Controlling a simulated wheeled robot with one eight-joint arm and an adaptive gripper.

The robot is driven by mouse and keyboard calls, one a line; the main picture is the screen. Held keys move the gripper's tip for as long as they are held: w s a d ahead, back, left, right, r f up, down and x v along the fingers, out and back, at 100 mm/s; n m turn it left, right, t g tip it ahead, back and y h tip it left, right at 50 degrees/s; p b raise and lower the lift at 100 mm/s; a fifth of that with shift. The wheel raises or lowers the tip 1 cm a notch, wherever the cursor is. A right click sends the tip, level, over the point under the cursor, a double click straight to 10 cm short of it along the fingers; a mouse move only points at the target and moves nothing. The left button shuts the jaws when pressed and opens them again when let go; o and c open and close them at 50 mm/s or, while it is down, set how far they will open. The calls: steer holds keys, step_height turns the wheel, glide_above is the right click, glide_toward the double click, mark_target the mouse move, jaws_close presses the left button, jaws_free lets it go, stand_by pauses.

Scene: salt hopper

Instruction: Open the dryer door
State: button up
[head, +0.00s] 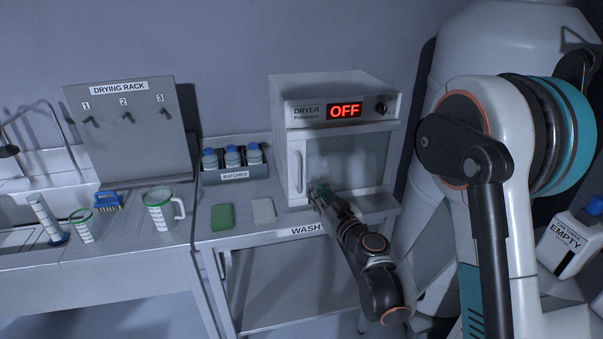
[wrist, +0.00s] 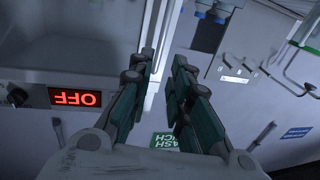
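The dryer (head: 337,101) is a white box on the bench, with a red OFF display on its top panel. Its door (head: 349,160) has a dark window and looks closed. A vertical pale handle (head: 298,172) is on the door's left side. My gripper (head: 317,191) is in front of the lower left of the door, just right of the handle. In the wrist view, the fingers of my gripper (wrist: 161,62) are apart with a gap between them. A pale bar, likely the handle, shows beyond the fingertips; I cannot tell whether they touch it. The OFF display (wrist: 76,97) appears upside down there.
A rack of blue-capped bottles (head: 233,158) stands left of the dryer. A green sponge (head: 222,217) and a pale block (head: 263,211) lie on the bench in front. Green-rimmed jugs (head: 160,214) stand farther left.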

steer(key=b, duration=0.2)
glide_above(300, 189)
steer(key=shift+w, duration=0.3)
steer(key=shift+c, duration=0.5)
jaws_close()
